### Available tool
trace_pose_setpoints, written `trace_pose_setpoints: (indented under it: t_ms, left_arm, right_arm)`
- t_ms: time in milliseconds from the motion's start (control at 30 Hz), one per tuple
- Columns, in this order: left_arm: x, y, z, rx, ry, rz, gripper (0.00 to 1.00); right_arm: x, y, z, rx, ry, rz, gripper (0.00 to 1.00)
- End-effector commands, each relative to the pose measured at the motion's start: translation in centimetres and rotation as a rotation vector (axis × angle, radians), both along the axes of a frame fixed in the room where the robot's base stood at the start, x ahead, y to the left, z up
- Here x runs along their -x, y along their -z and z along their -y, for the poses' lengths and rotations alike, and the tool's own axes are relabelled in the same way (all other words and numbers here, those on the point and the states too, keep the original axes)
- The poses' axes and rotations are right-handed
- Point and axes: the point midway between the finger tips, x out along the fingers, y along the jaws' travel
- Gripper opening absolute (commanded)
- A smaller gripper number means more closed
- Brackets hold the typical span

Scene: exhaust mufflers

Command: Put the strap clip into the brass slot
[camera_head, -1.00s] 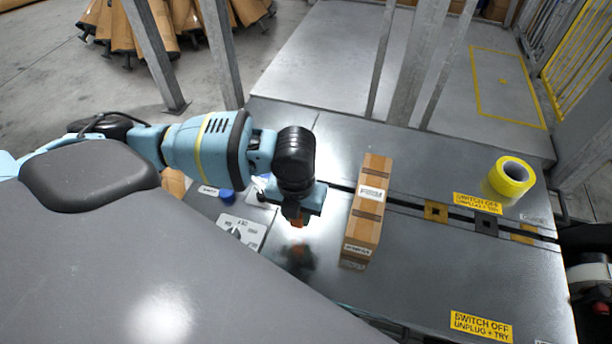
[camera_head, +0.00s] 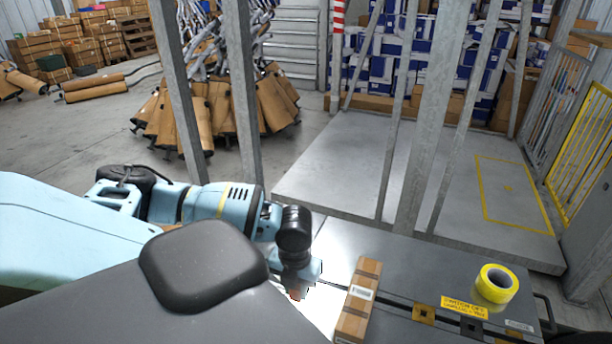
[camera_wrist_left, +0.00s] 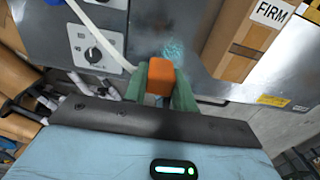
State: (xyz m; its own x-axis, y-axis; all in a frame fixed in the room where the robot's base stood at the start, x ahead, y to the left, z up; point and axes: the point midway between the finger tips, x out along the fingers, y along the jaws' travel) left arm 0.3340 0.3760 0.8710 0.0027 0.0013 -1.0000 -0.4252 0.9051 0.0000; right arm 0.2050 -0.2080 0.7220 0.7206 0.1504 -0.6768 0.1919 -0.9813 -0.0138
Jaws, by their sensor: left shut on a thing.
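My left gripper (camera_head: 296,291) is shut on a small orange block, which I take to be the strap clip; it shows between the green fingertips in the left wrist view (camera_wrist_left: 160,77). A brass plate with a dark square opening, the brass slot (camera_head: 423,314), lies in the bench top to the right, beyond the box. A dark plate (camera_head: 470,326) of similar shape sits beside it. My right gripper is not in view.
The cardboard box (camera_head: 358,300) stands between my left gripper and the brass slot. A yellow tape roll (camera_head: 496,284) lies at the bench's right. Metal posts (camera_head: 430,130) rise behind the bench. A panel with a rotary knob (camera_wrist_left: 92,50) shows in the left wrist view.

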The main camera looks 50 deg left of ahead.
Motion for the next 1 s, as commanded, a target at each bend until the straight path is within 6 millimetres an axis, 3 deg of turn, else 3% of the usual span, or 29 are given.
trace_pose_setpoints:
  t_ms: [100, 467, 1000]
  left_arm:
    - [0.4, -1.0, -1.0, -0.001, -0.009, 0.004, 0.07]
    - [0.5, -1.0, -1.3, 0.0, -0.012, -0.003, 0.07]
    - [-4.8, -1.1, 1.6, 0.002, -0.01, 0.0, 0.07]
  right_arm:
    - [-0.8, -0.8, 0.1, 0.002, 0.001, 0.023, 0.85]
    - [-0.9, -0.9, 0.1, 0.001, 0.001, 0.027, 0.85]
    - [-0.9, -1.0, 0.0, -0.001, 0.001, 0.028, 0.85]
